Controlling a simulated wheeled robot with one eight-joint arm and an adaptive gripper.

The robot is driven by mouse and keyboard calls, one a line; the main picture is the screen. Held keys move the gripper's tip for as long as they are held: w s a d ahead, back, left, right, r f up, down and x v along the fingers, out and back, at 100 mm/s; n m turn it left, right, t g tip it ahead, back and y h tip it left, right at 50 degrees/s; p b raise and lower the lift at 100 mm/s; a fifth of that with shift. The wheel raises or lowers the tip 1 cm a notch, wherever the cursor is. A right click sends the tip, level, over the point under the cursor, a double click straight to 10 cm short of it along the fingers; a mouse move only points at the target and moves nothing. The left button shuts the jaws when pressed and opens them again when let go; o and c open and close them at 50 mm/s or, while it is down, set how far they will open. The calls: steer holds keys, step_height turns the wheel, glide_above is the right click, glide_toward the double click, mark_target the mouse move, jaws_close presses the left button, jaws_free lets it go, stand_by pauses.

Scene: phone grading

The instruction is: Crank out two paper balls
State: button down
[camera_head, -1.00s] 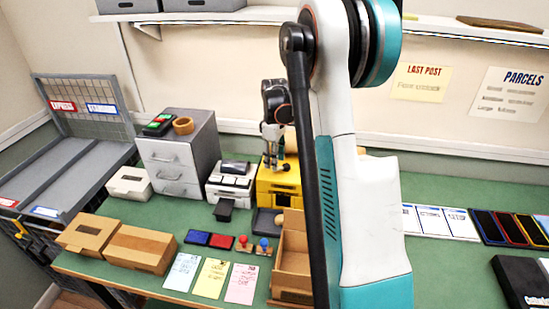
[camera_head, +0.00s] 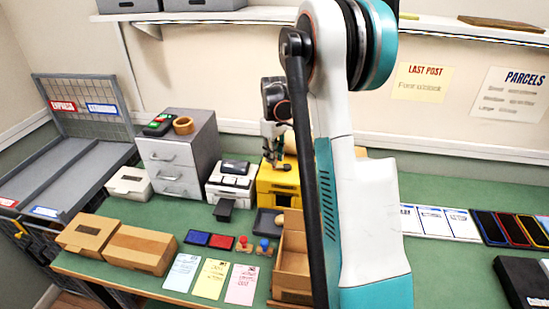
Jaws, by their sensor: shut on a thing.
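A yellow machine (camera_head: 277,185) stands on the green bench against the wall, partly hidden by my arm. My gripper (camera_head: 275,158) points down at its top and is shut on what looks like its dark crank handle (camera_head: 287,167). The grip itself is small and partly hidden. A dark tray (camera_head: 262,221) sits in front of the machine. A small tan object (camera_head: 280,219), possibly a paper ball, shows at its right side; I cannot tell for sure.
A white machine (camera_head: 230,184) stands close at left, beside a grey drawer cabinet (camera_head: 172,158). An open cardboard box (camera_head: 290,262), two stamps (camera_head: 253,245), ink pads (camera_head: 209,239) and cards (camera_head: 211,279) lie in front. Phones (camera_head: 507,227) lie at right.

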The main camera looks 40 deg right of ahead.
steer(key=m, duration=0.1)
steer(key=w+d+m, duration=0.1)
steer(key=m, duration=0.1)
steer(key=shift+m, duration=0.3)
steer(key=shift+w+d+m+b, duration=0.2)
steer(key=shift+d+m, duration=0.1)
steer(key=shift+m, duration=0.5)
steer(key=shift+w+d+m+b, duration=0.2)
steer(key=shift+d+m, duration=0.05)
steer(key=shift+m, duration=0.55)
steer(key=c, duration=1.4)
jaws_free()
step_height(320, 180, up, 12)
